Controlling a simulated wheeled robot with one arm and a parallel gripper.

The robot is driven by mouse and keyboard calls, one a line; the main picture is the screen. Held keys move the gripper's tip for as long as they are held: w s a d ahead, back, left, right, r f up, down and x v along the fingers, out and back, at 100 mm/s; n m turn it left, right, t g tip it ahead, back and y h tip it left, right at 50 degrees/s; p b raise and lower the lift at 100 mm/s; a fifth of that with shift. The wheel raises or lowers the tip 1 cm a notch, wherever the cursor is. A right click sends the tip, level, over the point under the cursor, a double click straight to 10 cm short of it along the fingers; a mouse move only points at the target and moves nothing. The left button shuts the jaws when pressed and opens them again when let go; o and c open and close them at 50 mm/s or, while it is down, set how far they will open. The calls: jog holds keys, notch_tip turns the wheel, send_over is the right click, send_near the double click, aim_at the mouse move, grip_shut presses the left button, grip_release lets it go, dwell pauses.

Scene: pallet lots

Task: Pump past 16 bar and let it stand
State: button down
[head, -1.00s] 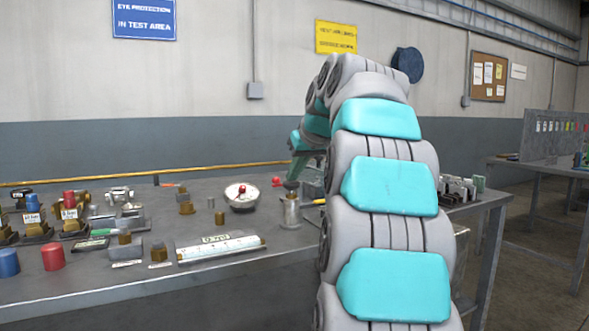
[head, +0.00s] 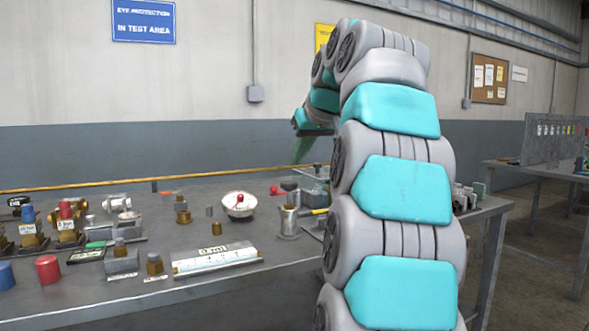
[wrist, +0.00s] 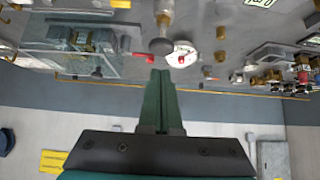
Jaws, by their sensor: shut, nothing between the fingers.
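My gripper (head: 298,161) is shut and empty, its green fingers pointing down above the back of the bench; they also show in the wrist view (wrist: 160,78). Below it stands a metal cylinder (head: 289,222) with a rounded top. A small red-ended lever (head: 279,190) shows beside the cylinder's top, apart from the fingers; its red end also shows in the wrist view (wrist: 146,57). To the left lies a round white dial (head: 239,211) with a red part on it, also in the wrist view (wrist: 183,58). Its reading is too small to tell. My arm hides part of the bench at right.
On the bench (head: 205,291) stand brass fittings (head: 183,215), a white scale block (head: 216,259), valves with red and blue caps (head: 66,212) and a red cylinder (head: 48,270). A clear box (wrist: 85,42) lies beside the lever. Open air surrounds the fingers.

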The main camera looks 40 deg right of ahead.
jog(key=shift+v, duration=2.75)
